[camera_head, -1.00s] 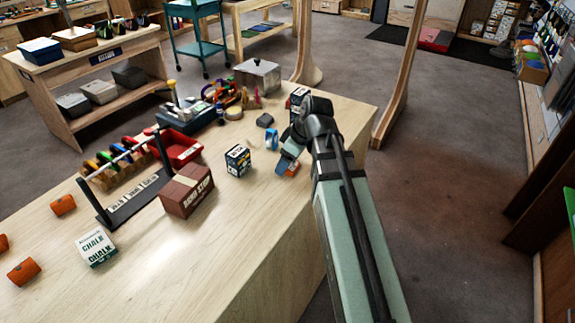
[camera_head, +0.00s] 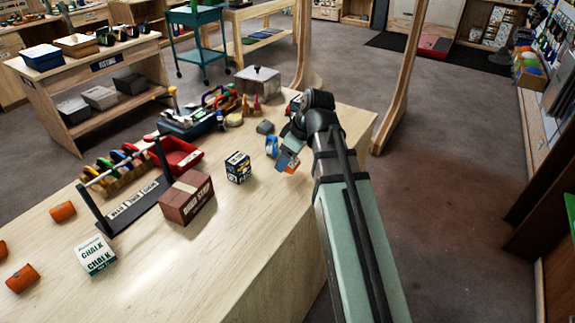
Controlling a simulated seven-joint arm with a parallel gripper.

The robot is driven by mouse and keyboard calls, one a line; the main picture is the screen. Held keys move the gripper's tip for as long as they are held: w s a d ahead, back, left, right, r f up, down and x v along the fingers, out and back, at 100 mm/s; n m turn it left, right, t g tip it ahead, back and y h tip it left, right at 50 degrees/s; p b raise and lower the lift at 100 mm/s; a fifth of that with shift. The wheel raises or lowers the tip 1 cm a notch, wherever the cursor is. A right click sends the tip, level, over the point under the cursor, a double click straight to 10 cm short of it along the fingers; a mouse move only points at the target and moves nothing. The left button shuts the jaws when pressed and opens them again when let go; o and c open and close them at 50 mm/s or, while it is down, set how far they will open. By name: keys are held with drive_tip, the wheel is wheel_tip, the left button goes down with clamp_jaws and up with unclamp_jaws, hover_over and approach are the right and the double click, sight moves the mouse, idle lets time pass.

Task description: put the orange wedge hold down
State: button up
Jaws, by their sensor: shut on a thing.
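The orange wedge hold (camera_head: 293,167) shows as a small orange patch below my gripper (camera_head: 288,159), near the right edge of the wooden table (camera_head: 250,215). My gripper is shut on it; the fingers and wrist hide most of it. I cannot tell whether the hold touches the tabletop or is just above it. My arm reaches in from the lower right.
A blue ring-shaped thing (camera_head: 271,146) and a grey block (camera_head: 265,127) stand close left of my gripper. A dark box (camera_head: 238,167), a brown box (camera_head: 187,198) and a rack (camera_head: 125,185) are further left. Bare tabletop lies in front.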

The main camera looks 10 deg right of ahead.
wheel_tip(320, 180, up, 6)
drive_tip(key=shift+a+r, duration=0.1)
drive_tip(key=shift+r, duration=0.05)
drive_tip(key=s+a+r+n+g, duration=0.1)
drive_tip(key=a+r+n, duration=0.1)
drive_tip(key=a, duration=0.7)
drive_tip(key=s+a+r+n, duration=0.1)
drive_tip(key=a+n, duration=0.1)
drive_tip(key=a, duration=0.7)
wheel_tip(320, 180, up, 5)
drive_tip(key=n+g+y, duration=0.1)
drive_tip(key=n, duration=0.2)
hover_over(177, 188)
drive_tip(key=w+d, duration=0.1)
drive_tip(key=shift+n+g, duration=0.4)
drive_tip(key=shift+n, duration=0.1)
drive_tip(key=shift+s+d+f, duration=0.1)
drive_tip(key=shift+s+f, duration=0.1)
drive_tip(key=shift+f, duration=1.6)
drive_tip(key=shift+s+d+f, duration=0.1)
drive_tip(key=shift+s+f, duration=0.1)
drive_tip(key=shift+f, duration=1.6)
drive_tip(key=shift+s+d+f, duration=0.1)
drive_tip(key=shift+s+f, duration=0.1)
drive_tip(key=shift+f, duration=1.6)
drive_tip(key=shift+f, duration=0.1)
drive_tip(key=o, duration=1.1)
